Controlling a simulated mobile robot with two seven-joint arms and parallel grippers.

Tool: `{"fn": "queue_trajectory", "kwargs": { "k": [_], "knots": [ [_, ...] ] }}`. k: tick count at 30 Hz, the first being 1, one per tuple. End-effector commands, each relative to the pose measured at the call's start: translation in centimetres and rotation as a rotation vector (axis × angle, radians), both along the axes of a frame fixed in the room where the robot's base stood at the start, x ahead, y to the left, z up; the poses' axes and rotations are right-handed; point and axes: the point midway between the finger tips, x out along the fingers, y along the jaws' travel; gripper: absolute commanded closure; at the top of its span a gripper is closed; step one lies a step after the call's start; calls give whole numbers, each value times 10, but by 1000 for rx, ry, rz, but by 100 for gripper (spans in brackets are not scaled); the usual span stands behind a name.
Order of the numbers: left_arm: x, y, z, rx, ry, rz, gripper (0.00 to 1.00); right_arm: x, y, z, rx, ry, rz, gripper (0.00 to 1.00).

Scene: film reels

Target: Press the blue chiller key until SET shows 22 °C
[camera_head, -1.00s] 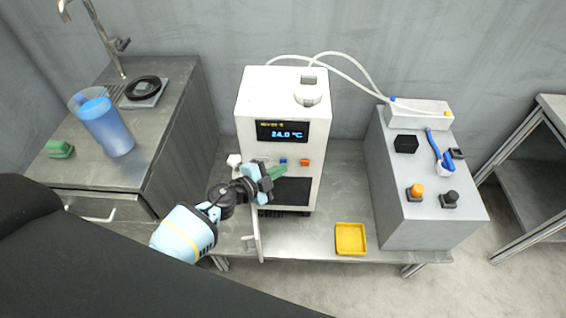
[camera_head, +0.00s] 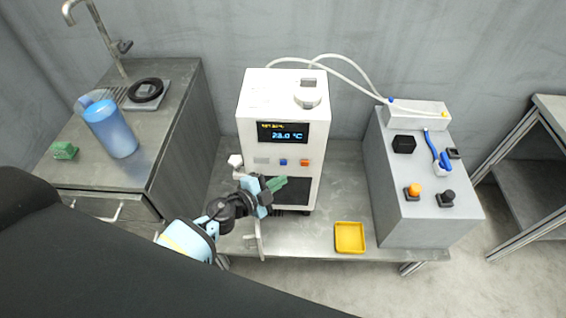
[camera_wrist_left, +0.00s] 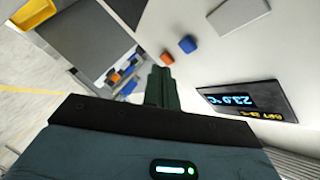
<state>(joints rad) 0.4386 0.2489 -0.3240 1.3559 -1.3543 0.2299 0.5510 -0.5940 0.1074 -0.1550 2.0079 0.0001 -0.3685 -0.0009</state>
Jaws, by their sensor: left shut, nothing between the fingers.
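The white chiller (camera_head: 252,100) stands on the middle bench. Its dark display (camera_head: 270,137) shows 23.0 °C in large blue digits, with a small yellow line that is hard to read. The display also shows in the left wrist view (camera_wrist_left: 225,112). The blue key (camera_head: 283,162) sits below the display, left of the orange key (camera_head: 304,162); in the left wrist view the blue key (camera_wrist_left: 187,44) is beyond the fingertips. My left gripper (camera_head: 281,184) is shut and empty, with its green fingers just below the blue key and apart from it. My right gripper is not in view.
A yellow tray (camera_head: 350,252) lies at the bench's front. A grey cabinet (camera_head: 400,225) with knobs and a blue-handled tool (camera_head: 437,152) stands right. On the left counter are a blue jug (camera_head: 112,130) and a green block (camera_head: 64,150). Hoses run behind the chiller.

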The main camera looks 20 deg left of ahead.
Motion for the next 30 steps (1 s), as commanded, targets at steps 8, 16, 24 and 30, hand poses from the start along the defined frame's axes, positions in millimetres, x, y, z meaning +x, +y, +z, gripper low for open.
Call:
{"fn": "queue_trajectory", "kwargs": {
  "k": [8, 16, 24, 30],
  "knots": [
    [-20, -6, 1, -1, 0, 1, 100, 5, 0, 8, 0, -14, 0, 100],
    [-23, -7, 0, 0, 0, 0, 100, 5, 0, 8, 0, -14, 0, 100],
    [-23, -7, 0, 0, 0, 0, 100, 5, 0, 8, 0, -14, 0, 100],
    [-23, -6, 0, 0, 0, 0, 100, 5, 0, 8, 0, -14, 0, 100]
  ]
}}
